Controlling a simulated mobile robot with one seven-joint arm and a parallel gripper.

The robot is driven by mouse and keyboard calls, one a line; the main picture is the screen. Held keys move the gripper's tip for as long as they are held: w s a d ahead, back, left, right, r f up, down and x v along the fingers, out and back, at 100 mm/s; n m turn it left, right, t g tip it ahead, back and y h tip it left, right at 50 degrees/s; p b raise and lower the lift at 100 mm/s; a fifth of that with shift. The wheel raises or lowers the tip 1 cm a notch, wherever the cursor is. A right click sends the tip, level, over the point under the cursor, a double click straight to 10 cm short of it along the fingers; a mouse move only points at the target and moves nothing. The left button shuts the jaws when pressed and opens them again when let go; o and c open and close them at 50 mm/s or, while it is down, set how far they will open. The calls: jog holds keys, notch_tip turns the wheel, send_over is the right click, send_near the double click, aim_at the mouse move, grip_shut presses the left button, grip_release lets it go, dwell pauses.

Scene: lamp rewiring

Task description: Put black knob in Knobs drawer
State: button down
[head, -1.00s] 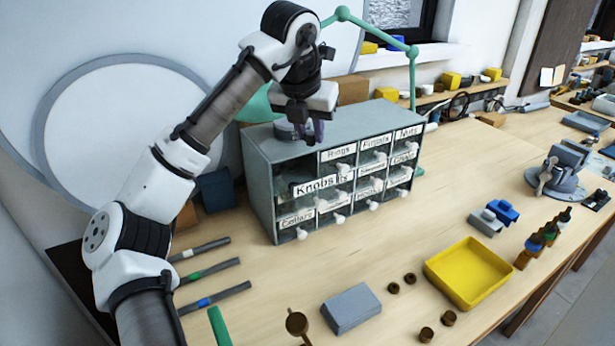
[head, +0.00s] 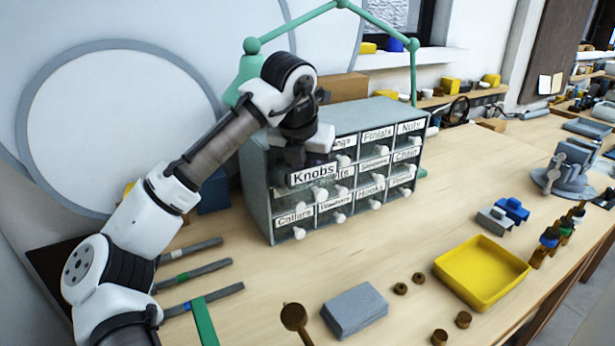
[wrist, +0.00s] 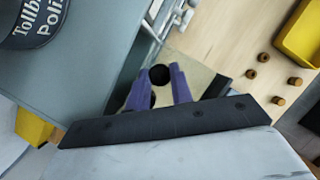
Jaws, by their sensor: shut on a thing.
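In the wrist view my gripper (wrist: 161,83) points down with its purple fingers shut on the black knob (wrist: 160,74), which shows as a small dark round shape between the tips. In the head view my gripper (head: 306,158) is low at the cabinet's upper left front, and its fingers and the knob are hidden. The Knobs drawer (head: 314,173) stands out from the cabinet front, pulled open. My gripper is over it. A tan area framed by dark edges shows below the fingers in the wrist view; I cannot tell how deep the knob is.
The grey cabinet (head: 258,195) has several other labelled, shut drawers. A polish tin (wrist: 35,20) stands on its top, close to my gripper. A yellow tray (head: 482,275), a grey block (head: 354,310) and several small brown pieces lie on the open bench to the right.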

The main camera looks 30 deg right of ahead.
jog(key=c, duration=1.5)
grip_release()
jog(key=shift+f, duration=0.1)
jog(key=b+v, duration=0.1)
jog(key=v, duration=1.1)
jog(key=shift+s, duration=0.1)
